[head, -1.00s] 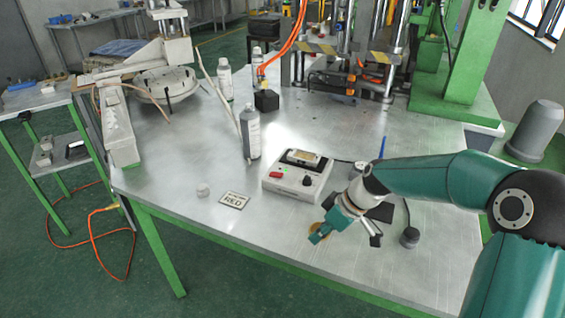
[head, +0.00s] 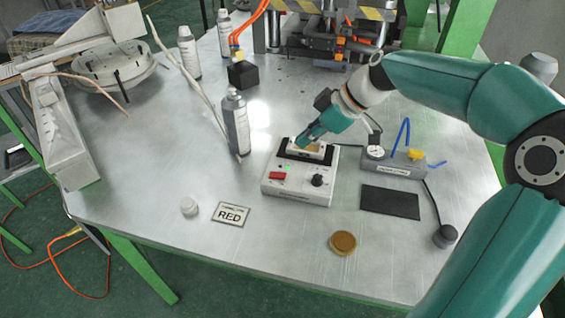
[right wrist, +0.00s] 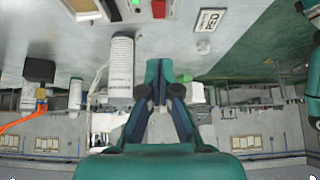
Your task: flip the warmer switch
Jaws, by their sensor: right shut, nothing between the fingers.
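The warmer (head: 300,190) is a white box with a red switch (head: 278,175), a small green light and a black knob on its front, and a dark-rimmed pan on top. My right gripper (head: 303,142) is shut and empty over the back of the warmer, covering part of the pan; I cannot tell whether it touches. In the right wrist view the shut fingers (right wrist: 160,75) point towards the warmer's edge (right wrist: 140,14), and the red switch (right wrist: 158,8) shows at the top. The left gripper is not in view.
A grey bottle (head: 236,125) stands left of the warmer. A RED card (head: 231,214) and a white cup-like piece (head: 189,206) lie front left. A brown disc (head: 343,242), a black mat (head: 390,202) and a grey gauge block (head: 394,165) are to the right. The front table is mostly clear.

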